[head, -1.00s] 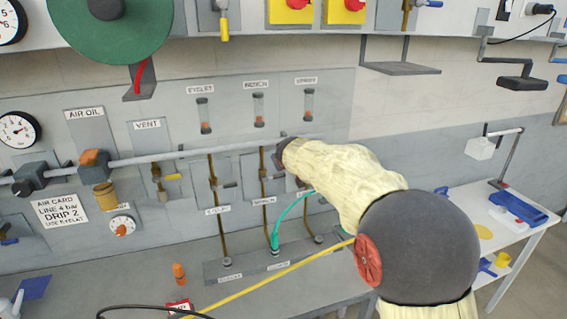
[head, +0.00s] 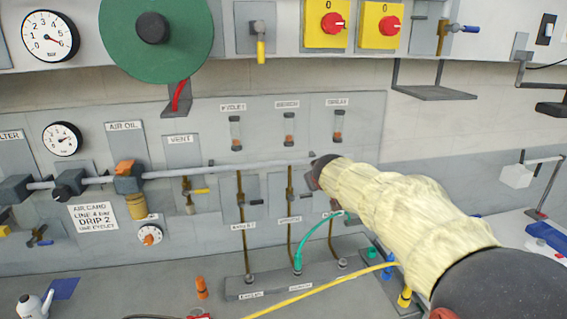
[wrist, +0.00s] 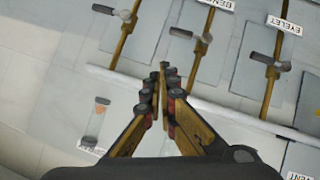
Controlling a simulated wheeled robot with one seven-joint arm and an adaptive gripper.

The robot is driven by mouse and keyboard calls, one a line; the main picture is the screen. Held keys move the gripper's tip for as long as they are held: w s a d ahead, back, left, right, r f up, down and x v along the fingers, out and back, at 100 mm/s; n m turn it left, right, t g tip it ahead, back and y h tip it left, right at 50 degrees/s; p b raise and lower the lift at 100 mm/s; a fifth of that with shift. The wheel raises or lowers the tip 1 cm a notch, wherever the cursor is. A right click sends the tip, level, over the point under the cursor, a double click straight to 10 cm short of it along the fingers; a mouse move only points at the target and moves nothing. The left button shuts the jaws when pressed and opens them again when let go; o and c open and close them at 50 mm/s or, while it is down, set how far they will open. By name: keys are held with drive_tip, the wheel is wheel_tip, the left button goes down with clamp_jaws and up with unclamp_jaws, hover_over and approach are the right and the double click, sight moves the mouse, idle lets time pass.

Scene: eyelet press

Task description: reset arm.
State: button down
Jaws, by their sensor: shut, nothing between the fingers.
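My arm, in a cream sleeve, reaches in from the lower right of the head view toward the wall panel. My gripper (head: 318,172) is the dark end of it, mostly hidden behind the sleeve, near the right end of the grey pipe (head: 230,167). In the wrist view my gripper (wrist: 163,75) has its fingers together at the tips, with nothing between them. Beyond them are the grey pipe (wrist: 230,115) and brown valve pipes (wrist: 197,48), seen tilted. I cannot tell the distance from fingertips to panel.
A green hose (head: 304,238) and a yellow hose (head: 320,287) run by the bench manifold (head: 262,288). The green reel (head: 152,45) and yellow switch boxes (head: 327,25) sit above. A grey shelf (head: 433,93) juts out at upper right. An orange bottle (head: 201,288) stands on the bench.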

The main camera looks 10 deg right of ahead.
drive_tip(key=s+f+m+g, duration=0.1)
drive_tip(key=s+f+g, duration=0.4)
drive_tip(key=s+f, duration=0.8)
drive_tip(key=s+a+y, duration=0.1)
drive_tip(key=s+a, duration=0.2)
drive_tip(key=s, duration=0.7)
drive_tip(key=s+a+b, duration=0.1)
drive_tip(key=s+a, duration=0.1)
drive_tip(key=s, duration=0.9)
drive_tip(key=s+a+m+y+b, duration=0.1)
drive_tip(key=s+a, duration=0.2)
drive_tip(key=s, duration=0.8)
drive_tip(key=shift+s+a+r+g+y, duration=0.25)
drive_tip(key=shift+a+r+g+y, duration=0.05)
drive_tip(key=shift+r+g, duration=0.1)
